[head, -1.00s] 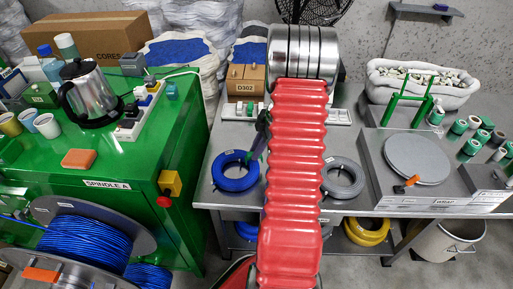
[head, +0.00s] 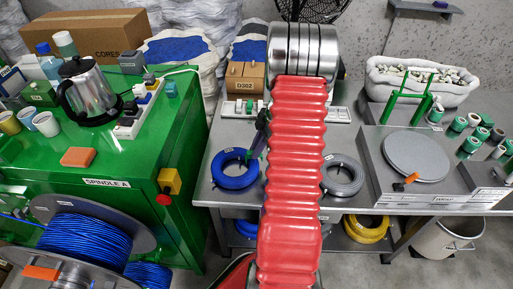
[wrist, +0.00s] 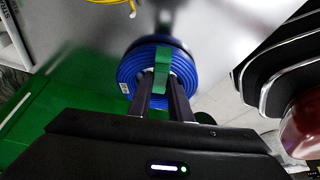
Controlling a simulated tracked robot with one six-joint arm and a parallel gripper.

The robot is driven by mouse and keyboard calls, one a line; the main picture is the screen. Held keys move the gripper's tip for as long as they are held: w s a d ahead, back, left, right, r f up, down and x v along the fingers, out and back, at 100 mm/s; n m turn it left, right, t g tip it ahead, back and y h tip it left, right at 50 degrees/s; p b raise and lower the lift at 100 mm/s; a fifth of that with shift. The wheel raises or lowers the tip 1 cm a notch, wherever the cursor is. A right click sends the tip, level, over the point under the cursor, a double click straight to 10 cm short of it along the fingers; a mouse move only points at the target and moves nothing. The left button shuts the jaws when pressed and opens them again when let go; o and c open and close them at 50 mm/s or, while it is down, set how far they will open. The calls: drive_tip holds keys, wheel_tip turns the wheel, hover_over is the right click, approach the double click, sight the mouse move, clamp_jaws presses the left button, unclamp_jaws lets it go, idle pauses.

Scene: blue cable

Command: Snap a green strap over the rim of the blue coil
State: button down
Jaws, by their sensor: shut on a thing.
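The blue coil (head: 232,181) lies flat on the grey bench, left of my red arm in the head view. It also shows in the wrist view (wrist: 131,70), with a small white label on its left side. A green strap (wrist: 163,72) lies across part of the coil's ring in the wrist view, at my fingertips. My gripper (wrist: 161,84) is shut on the green strap at the coil's inner side. Whether the strap is seated on the rim cannot be told. In the head view my gripper (head: 259,142) is small and partly hidden by my arm.
A grey coil (head: 343,178) lies right of my arm. A turntable (head: 416,157) and green-and-white rolls (head: 471,146) stand farther right. A yellow coil (head: 366,229) sits on the lower shelf. A green cabinet (head: 110,205) stands at the left.

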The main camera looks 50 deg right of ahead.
drive_tip(key=shift+f, duration=1.55)
idle(1.3)
drive_tip(key=c, duration=1.4)
unclamp_jaws()
drive_tip(key=shift+r, duration=3.5)
